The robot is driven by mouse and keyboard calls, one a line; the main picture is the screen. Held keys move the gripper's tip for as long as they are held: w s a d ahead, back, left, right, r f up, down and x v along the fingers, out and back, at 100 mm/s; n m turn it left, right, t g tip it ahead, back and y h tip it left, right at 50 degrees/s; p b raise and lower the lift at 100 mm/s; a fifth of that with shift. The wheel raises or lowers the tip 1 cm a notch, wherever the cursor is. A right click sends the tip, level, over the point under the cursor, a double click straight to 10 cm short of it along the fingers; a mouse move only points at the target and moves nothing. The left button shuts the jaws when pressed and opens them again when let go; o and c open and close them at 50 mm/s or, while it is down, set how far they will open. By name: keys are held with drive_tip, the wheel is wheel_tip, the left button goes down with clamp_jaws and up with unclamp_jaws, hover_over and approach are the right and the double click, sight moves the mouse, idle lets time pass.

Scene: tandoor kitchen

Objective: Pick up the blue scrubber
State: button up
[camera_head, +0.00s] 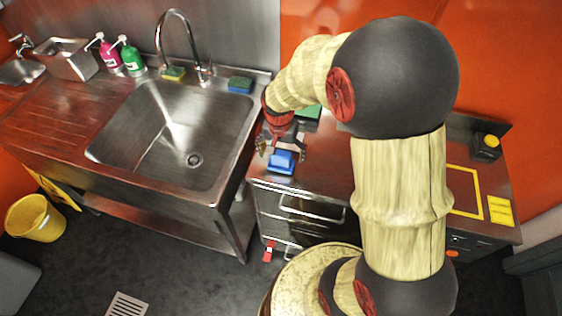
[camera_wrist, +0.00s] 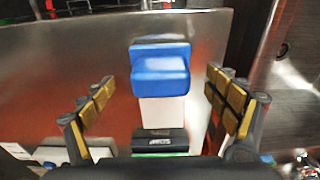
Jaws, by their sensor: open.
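The blue scrubber (camera_head: 282,160) is a blocky blue piece on the metal counter right of the sink, at the front edge. In the wrist view its blue top (camera_wrist: 160,72) stands near the middle, with a white block-like part (camera_wrist: 162,112) below it. My gripper (camera_head: 283,146) is just above and behind it, pointing down. In the wrist view my open gripper (camera_wrist: 160,80) has one gold-padded finger on each side of the blue piece, with gaps on both sides. I cannot tell how far above it the fingertips are.
A dark lettered piece (camera_wrist: 160,143) lies near the white part. A green item (camera_head: 308,112) lies behind my gripper. Drawers (camera_head: 300,208) are below the counter.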

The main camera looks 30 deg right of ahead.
sight(282, 160)
drive_tip(key=f, duration=0.2)
drive_tip(key=f+b, duration=0.1)
drive_tip(key=f, duration=0.1)
drive_tip(key=shift+w+d+f, duration=0.1)
drive_tip(key=shift+w, duration=0.15)
drive_tip(key=shift+c, duration=1.2)
drive_tip(key=c, duration=1.1)
